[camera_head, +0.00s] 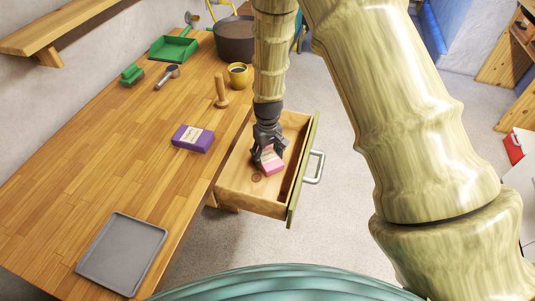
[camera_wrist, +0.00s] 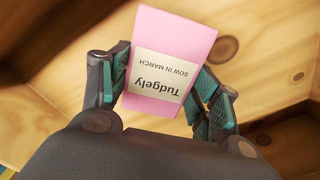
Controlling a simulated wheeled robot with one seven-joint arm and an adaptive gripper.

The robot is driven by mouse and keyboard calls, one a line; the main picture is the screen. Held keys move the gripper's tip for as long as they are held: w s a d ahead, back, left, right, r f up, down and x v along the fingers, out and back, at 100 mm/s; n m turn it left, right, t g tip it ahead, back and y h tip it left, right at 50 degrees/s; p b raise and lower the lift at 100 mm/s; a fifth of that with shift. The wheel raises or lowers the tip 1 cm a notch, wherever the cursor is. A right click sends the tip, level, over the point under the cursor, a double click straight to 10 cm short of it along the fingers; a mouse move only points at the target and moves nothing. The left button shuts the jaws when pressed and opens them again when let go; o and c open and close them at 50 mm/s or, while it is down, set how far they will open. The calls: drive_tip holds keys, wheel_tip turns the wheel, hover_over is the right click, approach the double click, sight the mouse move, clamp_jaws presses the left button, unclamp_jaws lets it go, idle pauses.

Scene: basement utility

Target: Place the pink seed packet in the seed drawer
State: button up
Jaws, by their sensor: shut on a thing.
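The pink seed packet (camera_wrist: 180,38) has a cream label reading "Tudgely, SOW IN MARCH". My gripper (camera_wrist: 166,90) is shut on it, with one finger pad on each side in the wrist view. In the head view my gripper (camera_head: 268,154) points down inside the open seed drawer (camera_head: 235,198), with the pink packet (camera_head: 272,163) between its fingers. The drawer is wooden with a green front and a metal handle, pulled out from the workbench. I cannot tell whether the packet touches the drawer floor.
On the workbench (camera_head: 110,180) are a purple packet (camera_head: 193,138), a wooden dibber (camera_head: 221,92), a yellow mug (camera_head: 238,76), a grey tray (camera_head: 122,254), a green brush (camera_head: 132,75), a metal scoop (camera_head: 168,76) and a green dustpan (camera_head: 173,49). A dark pot (camera_head: 235,40) stands behind. The drawer's front part looks empty.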

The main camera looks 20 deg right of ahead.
sight(268, 156)
drive_tip(key=shift+f, duration=0.25)
drive_tip(key=o, duration=0.9)
drive_tip(key=shift+r, duration=0.1)
drive_tip(key=shift+r+b, duration=1.25)
drive_tip(key=shift+r, duration=4.85)
